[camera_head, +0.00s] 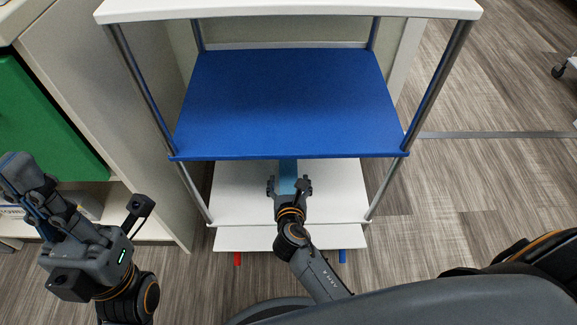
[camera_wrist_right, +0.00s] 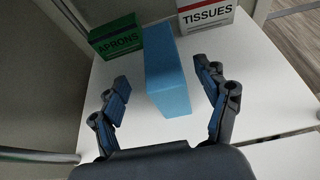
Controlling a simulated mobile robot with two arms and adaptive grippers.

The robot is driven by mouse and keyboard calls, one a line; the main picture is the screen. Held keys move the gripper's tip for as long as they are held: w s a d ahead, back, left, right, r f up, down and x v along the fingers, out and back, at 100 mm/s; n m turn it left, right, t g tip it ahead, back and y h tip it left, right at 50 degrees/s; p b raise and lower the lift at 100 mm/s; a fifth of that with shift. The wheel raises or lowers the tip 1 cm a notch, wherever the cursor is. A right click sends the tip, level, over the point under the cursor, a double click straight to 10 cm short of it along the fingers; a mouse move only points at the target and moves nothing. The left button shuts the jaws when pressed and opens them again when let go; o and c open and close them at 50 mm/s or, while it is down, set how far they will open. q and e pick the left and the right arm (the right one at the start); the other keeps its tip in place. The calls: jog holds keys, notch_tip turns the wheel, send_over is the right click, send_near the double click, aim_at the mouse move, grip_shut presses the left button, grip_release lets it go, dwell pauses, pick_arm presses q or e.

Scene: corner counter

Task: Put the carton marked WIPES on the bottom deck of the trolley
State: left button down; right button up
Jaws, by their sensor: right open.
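The trolley has a white top (camera_head: 290,8), a blue middle deck (camera_head: 290,100) and a white lower deck (camera_head: 240,190). A plain light-blue carton stands on the white lower deck, partly hidden under the blue deck in the head view (camera_head: 288,171). In the right wrist view the carton (camera_wrist_right: 167,70) stands upright; no lettering shows on its visible faces, so I cannot read WIPES. My right gripper (camera_head: 289,187) is open, its fingers either side of the carton's near end with gaps. My left gripper (camera_head: 24,195) is off to the left, away from the trolley; its opening is unclear.
A green APRONS carton (camera_wrist_right: 119,43) and a white-and-red TISSUES carton (camera_wrist_right: 206,14) stand behind the blue carton. A cabinet with a green front (camera_head: 45,120) stands left of the trolley. The blue deck overhangs my right gripper. Wood floor (camera_head: 490,180) is open to the right.

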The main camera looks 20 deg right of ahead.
jog(key=shift+p+v, duration=0.3)
jog(key=shift+v, duration=1.3)
